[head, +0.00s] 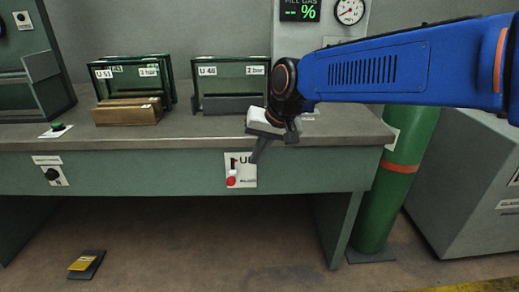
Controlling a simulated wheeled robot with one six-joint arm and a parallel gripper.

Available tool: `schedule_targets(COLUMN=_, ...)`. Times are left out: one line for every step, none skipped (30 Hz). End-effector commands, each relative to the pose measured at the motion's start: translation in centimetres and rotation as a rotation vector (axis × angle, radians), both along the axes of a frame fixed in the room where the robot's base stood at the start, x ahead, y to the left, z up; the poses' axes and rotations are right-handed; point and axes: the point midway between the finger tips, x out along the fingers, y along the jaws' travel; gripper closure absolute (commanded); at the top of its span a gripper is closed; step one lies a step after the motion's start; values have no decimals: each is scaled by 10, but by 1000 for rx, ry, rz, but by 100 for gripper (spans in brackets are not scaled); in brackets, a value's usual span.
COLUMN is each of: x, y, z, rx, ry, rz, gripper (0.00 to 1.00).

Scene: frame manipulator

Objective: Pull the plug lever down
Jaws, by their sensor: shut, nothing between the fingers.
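A white plate (247,172) marked with a "U" is fixed to the front face of the green bench. My gripper (254,159) is shut and empty. It points down in front of the bench edge, with its fingertips by the plate's upper part, just right of the fitting. The fingers hide part of the plate and its lettering. I cannot tell whether they touch it.
Glass-sided boxes labelled U 51 (130,78) and U 46 (230,82) stand on the bench top (190,130). A black knob (52,174) is on the bench front at left. A green cylinder (405,190) stands at right. A yellow-topped pedal (86,264) lies on the floor.

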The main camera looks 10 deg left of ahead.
Motion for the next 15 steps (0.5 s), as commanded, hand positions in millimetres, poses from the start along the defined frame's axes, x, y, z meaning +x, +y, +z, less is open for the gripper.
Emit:
schedule_targets(x=2, y=4, z=-9, rx=-2, ry=2, rz=1, gripper=100)
schedule_targets(x=3, y=6, z=-14, rx=-2, ry=3, rz=1, gripper=100)
schedule_targets(x=4, y=8, z=-21, rx=-2, ry=2, rz=1, gripper=100)
schedule_targets(x=5, y=10, z=-26, rx=-2, ry=3, rz=1, gripper=100)
schedule_targets(x=6, y=13, z=-30, rx=-2, ry=2, rz=1, gripper=100)
schedule_targets(x=8, y=15, z=-36, rx=-1, ry=3, rz=1, gripper=100)
schedule_targets(x=9, y=17, z=-41, rx=-2, ry=2, rz=1, gripper=100)
schedule_targets(x=10, y=19, z=-45, rx=-2, ry=2, rz=1, gripper=100)
schedule_targets(x=8, y=25, z=-48, rx=0, ry=1, rz=3, gripper=100)
schedule_targets(x=7, y=28, z=-50, rx=-1, ry=0, rz=2, gripper=100)
schedule_targets(x=6, y=31, z=-52, rx=-1, ry=1, rz=2, gripper=100)
schedule_targets(x=5, y=35, z=-55, rx=-1, ry=1, rz=2, gripper=100)
schedule_targets(x=4, y=38, z=-57, rx=-1, ry=1, rz=3, gripper=100)
schedule_targets(x=4, y=40, z=-59, rx=-1, ry=0, rz=2, gripper=100)
schedule_targets(x=3, y=43, z=-61, rx=-1, ry=1, rz=1, gripper=100)
